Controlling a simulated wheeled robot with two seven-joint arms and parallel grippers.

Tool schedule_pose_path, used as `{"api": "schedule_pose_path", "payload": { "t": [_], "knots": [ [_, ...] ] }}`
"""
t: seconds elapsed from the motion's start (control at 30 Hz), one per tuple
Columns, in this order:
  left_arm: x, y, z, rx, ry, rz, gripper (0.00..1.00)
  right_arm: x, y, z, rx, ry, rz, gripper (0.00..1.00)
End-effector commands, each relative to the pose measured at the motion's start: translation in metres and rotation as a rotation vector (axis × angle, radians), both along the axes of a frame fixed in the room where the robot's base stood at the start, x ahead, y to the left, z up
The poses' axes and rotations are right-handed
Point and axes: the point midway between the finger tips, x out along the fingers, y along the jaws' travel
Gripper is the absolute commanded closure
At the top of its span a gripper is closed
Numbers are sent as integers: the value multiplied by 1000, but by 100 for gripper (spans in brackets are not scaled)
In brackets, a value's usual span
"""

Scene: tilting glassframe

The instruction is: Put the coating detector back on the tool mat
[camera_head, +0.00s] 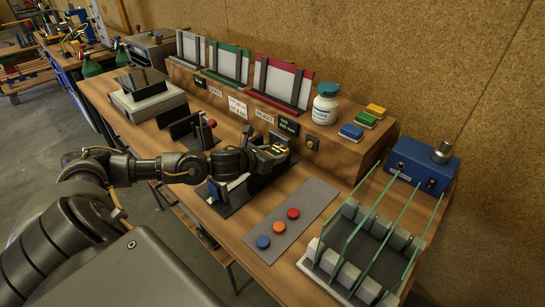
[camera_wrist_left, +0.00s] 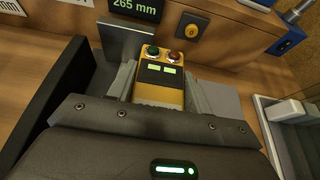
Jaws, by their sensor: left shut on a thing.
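The coating detector, a small yellow box with a dark face, green display strips and a green and a red button (camera_wrist_left: 157,82), is between the fingers of my left gripper (camera_wrist_left: 155,98). In the head view the left gripper (camera_head: 272,154) is shut on the detector, of which little shows there. It is over or beside a black device below the console. A flat grey mat (camera_head: 272,240), likely the tool mat, lies to the right and nearer, with blue, orange and red discs on it. My right gripper is not in view.
A rack with upright glass panes (camera_head: 382,235) stands right of the mat. A blue box (camera_head: 420,163) is behind it. The wooden console (camera_head: 335,150) runs along the back, with a white bottle (camera_head: 325,106) and coloured blocks on top.

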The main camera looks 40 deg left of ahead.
Motion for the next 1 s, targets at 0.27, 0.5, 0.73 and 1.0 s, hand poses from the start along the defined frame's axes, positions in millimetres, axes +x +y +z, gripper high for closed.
{"api": "schedule_pose_path", "payload": {
  "t": [0.27,0.5,0.73,1.0],
  "knots": [
    [0,0,4,0,-2,0,81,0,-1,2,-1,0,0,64],
    [1,0,33,0,-4,-1,81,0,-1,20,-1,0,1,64],
    [-28,-21,78,0,-3,-5,81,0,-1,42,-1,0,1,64],
    [-83,-61,114,-5,0,-5,81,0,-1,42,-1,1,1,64]
  ]
}}
